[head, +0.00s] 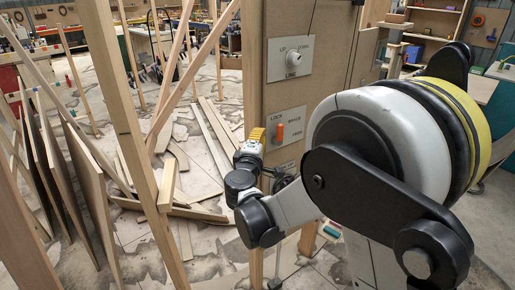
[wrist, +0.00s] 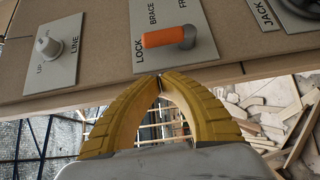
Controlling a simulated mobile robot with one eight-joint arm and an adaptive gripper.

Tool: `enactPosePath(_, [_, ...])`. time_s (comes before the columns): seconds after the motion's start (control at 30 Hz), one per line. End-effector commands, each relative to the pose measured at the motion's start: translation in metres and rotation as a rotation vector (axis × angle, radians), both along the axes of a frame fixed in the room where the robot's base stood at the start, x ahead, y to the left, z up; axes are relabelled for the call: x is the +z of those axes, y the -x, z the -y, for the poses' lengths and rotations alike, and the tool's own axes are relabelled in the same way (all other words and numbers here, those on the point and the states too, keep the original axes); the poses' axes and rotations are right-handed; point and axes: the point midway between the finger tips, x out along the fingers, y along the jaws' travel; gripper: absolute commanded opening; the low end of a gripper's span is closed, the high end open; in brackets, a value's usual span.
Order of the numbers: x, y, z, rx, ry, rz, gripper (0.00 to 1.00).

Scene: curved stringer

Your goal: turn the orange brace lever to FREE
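The orange brace lever (head: 280,132) sits on a pale plate (head: 289,121) marked LOCK, BRACE and FREE, fixed to a wooden post panel. In the head view my gripper (head: 257,134) is left of the lever.
A LINE knob plate (head: 291,58) is above the lever plate; its knob also shows in the wrist view (wrist: 48,45). A JACK plate (wrist: 284,14) is on the other side. Upright timbers (head: 133,120) and loose boards (head: 185,200) fill the left.

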Motion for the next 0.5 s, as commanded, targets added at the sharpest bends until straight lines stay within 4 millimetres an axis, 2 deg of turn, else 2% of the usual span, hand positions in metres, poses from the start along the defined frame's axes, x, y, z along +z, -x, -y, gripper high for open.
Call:
enactPosePath(0.03, [-0.002,-0.003,0.01,-0.005,0.0,0.0,0.0])
enactPosePath(0.2, [-0.001,-0.012,0.028,-0.002,0.0,0.0,0.0])
enactPosePath(0.5, [0.0,-0.016,0.034,-0.001,0.0,0.0,0.0])
